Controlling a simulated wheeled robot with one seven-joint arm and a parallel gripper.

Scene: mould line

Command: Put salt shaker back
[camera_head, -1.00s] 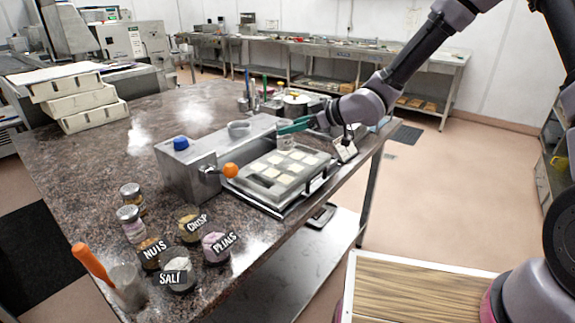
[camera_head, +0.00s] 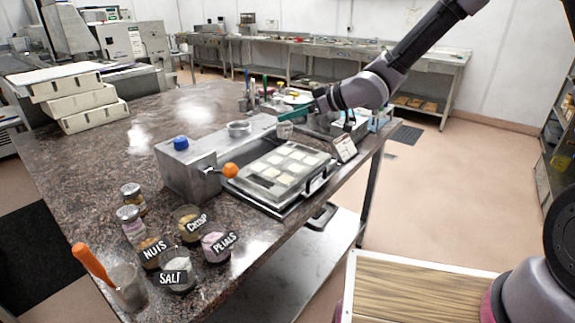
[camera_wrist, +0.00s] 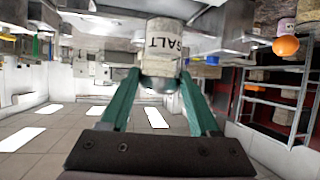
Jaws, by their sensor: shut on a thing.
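My gripper (camera_head: 280,119) has green fingers and is shut on the salt shaker (camera_head: 285,130), a small pale jar held above the worktop by the far end of the metal mould machine.
The mould tray (camera_head: 280,172) with pale squares lies in front of the metal machine (camera_head: 190,168) with an orange-knobbed lever. Labelled jars, including a salt jar (camera_head: 176,277), stand front left. A small sign (camera_head: 345,148) is right of the tray. Left worktop (camera_head: 110,160) is mostly clear.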

